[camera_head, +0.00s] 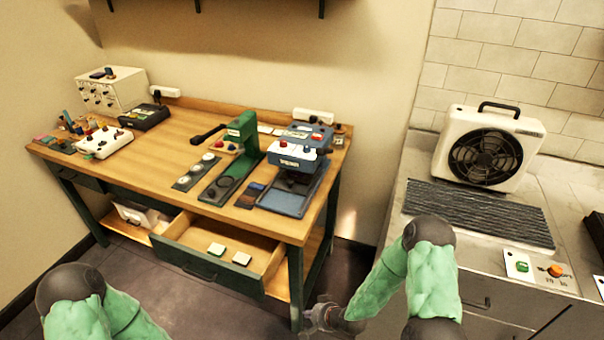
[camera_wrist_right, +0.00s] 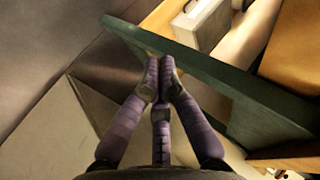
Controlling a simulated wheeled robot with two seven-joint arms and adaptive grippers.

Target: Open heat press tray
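The heat press (camera_head: 298,152), with a blue and white upper part, stands at the right end of the wooden worktable. Its flat dark blue-grey tray (camera_head: 290,203) lies at its base, towards the table's front edge. My right gripper (camera_head: 322,313) is low beside the table's right front leg, well below the tray and apart from it. In the right wrist view its purple-grey fingers (camera_wrist_right: 160,75) converge with their tips together, in front of a green edge; I see nothing held. My left arm shows at the bottom left, but its gripper is out of frame.
An open drawer (camera_head: 200,270) with pale pads juts from the worktable (camera_head: 150,168). A green press (camera_head: 235,150) stands left of the heat press. A fan unit (camera_head: 490,148) sits on the right counter. In the wrist view, a green board (camera_wrist_right: 225,90) crosses close to the fingers.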

